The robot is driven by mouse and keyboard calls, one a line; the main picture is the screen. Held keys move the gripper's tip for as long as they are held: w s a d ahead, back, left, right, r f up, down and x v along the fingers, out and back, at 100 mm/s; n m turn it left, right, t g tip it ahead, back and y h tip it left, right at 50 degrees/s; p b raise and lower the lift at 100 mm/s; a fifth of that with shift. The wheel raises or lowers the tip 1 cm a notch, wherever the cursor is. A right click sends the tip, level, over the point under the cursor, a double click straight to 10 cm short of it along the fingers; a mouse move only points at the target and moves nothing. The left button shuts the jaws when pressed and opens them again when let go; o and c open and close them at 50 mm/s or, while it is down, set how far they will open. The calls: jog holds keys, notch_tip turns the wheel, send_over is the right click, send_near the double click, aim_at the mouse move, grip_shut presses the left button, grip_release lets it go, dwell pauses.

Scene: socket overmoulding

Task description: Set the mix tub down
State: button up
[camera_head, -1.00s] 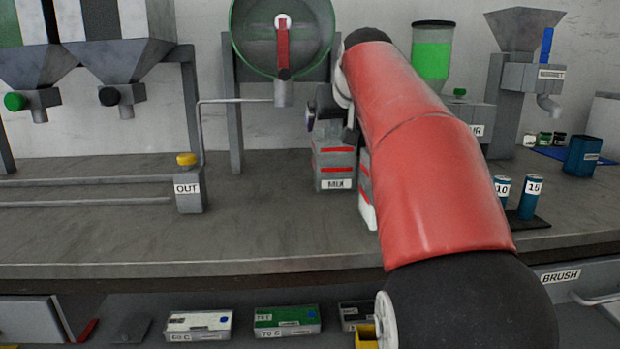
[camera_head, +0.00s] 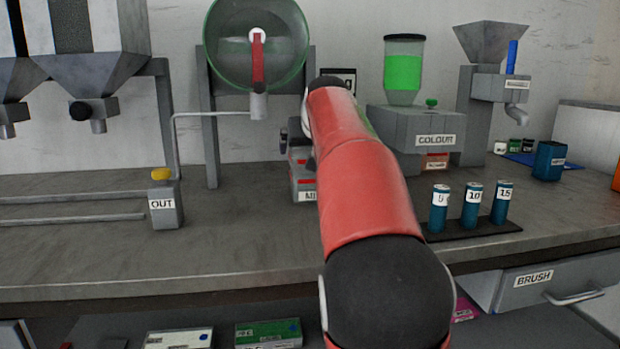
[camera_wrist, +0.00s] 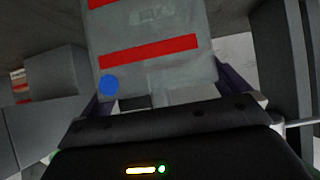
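The mix tub (camera_head: 303,190) is a grey box with red stripes and a MIX label, upright at the bench below and right of the green-rimmed drum. My arm covers its right part. I cannot tell whether its base touches the bench. In the wrist view the tub (camera_wrist: 155,30) fills the upper middle, with two red stripes. My gripper (camera_wrist: 165,76) has its dark purple fingers on either side of the tub, seemingly against it, so it looks shut on it. In the head view the gripper is mostly hidden behind my red arm.
The drum (camera_head: 256,45) hangs at upper left of the tub. The OUT post (camera_head: 165,205) stands to the left, and the COLOUR machine (camera_head: 415,130) to the right. Several blue cylinders stand on a dark rack (camera_head: 475,231) at front right. Bench between OUT post and tub is clear.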

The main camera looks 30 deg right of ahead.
jog(key=c, duration=1.2)
jog(key=shift+c, duration=0.2)
